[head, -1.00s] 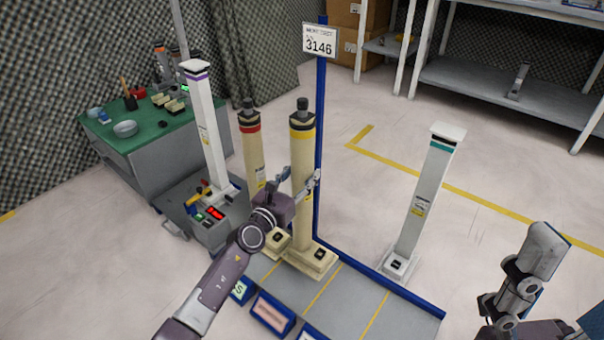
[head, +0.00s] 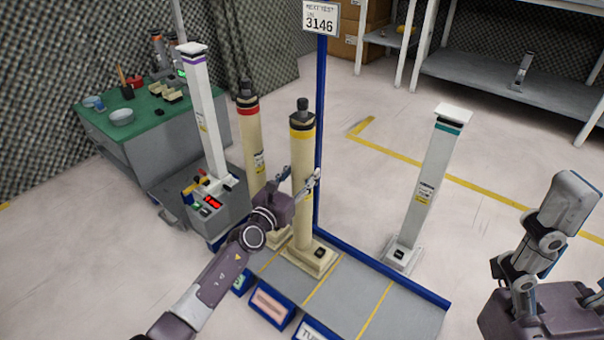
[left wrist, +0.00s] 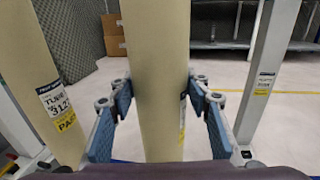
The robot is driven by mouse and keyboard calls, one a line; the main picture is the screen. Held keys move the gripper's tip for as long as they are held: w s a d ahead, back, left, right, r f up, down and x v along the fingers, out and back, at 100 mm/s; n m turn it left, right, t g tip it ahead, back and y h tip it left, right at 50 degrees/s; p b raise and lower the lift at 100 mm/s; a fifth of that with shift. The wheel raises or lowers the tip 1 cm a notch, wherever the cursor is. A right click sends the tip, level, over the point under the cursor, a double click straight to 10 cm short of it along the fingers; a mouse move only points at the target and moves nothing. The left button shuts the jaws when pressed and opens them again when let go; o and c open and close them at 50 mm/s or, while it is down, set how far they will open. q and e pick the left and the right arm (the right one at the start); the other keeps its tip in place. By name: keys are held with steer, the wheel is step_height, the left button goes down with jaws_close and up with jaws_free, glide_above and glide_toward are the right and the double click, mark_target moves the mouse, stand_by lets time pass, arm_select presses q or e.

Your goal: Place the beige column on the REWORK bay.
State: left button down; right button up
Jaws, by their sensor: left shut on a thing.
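A beige column (head: 301,170) with a yellow band and dark top stands upright in my left gripper (head: 300,190). In the left wrist view the blue pads of my left gripper (left wrist: 160,125) close around this column (left wrist: 162,60). Its square base (head: 312,258) is over the grey bay platform (head: 375,285), near a yellow divider line; I cannot tell whether it touches. Front labels include a green one, a pinkish one (head: 270,305) and one starting "TU" (head: 318,330); I cannot read REWORK.
A beige column with a red band (head: 251,140) stands close behind left. A white purple-banded column (head: 205,115) stands on a grey tester, beside a green bench (head: 150,120). A white teal-banded column (head: 430,180) stands right, beyond the blue rail. A blue signpost (head: 321,120) rises behind.

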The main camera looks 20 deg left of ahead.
arm_select(q)
steer(key=shift+r, duration=0.35)
steer(key=c, duration=1.5)
jaws_free()
steer(key=shift+f, duration=0.4)
steer(key=o, duration=0.5)
steer(key=shift+c, duration=0.2)
steer(key=shift+s+r, duration=0.1)
steer(key=shift+r, duration=0.1)
